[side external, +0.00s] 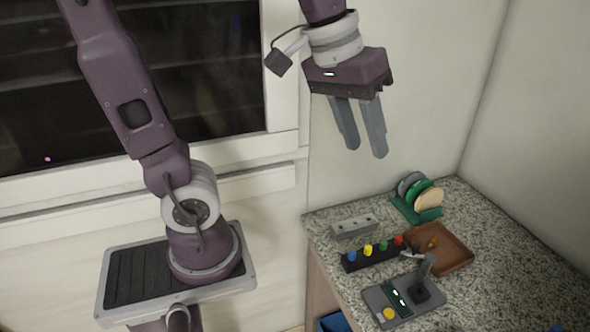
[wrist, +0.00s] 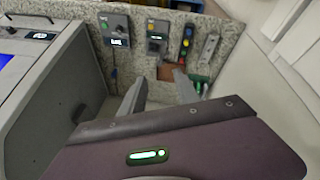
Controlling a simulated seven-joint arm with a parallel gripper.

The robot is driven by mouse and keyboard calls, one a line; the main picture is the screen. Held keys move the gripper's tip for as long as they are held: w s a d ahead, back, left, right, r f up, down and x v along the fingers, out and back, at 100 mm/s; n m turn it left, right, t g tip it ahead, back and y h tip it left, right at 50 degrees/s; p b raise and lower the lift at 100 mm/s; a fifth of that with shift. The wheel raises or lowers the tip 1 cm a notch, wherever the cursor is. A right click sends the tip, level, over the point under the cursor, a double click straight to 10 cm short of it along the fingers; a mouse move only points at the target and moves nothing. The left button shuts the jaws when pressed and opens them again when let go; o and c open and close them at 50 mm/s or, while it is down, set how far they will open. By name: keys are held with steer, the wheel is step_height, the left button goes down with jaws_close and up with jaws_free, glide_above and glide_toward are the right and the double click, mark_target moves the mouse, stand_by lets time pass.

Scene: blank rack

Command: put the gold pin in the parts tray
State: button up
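My gripper (side external: 366,150) is open and empty, high above the counter; its spread fingers also show in the wrist view (wrist: 160,82). The brown parts tray (side external: 465,263) lies on the counter, below and right of my gripper. A small orange-gold piece (side external: 433,242) shows inside the tray near its left side; it is too small to tell whether it is the gold pin. A black strip (side external: 354,265) beside the tray carries blue, yellow, green and red round-topped pieces. The yellow one (side external: 368,250) is second from the left. I cannot identify the gold pin for sure.
A green rack (side external: 428,215) holds grey, green and tan discs behind the tray. A grey block (side external: 353,227) lies behind the strip. A grey device (side external: 378,302) with a yellow button and an upright post stands in front.

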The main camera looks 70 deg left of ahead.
steer(key=s+f+m+t+y, duration=0.1)
steer(key=s+f+m, duration=0.2)
steer(key=s, duration=0.8)
steer(key=shift+f+m+t, duration=0.3)
steer(key=shift+f+m, duration=0.1)
steer(key=shift+m, duration=0.1)
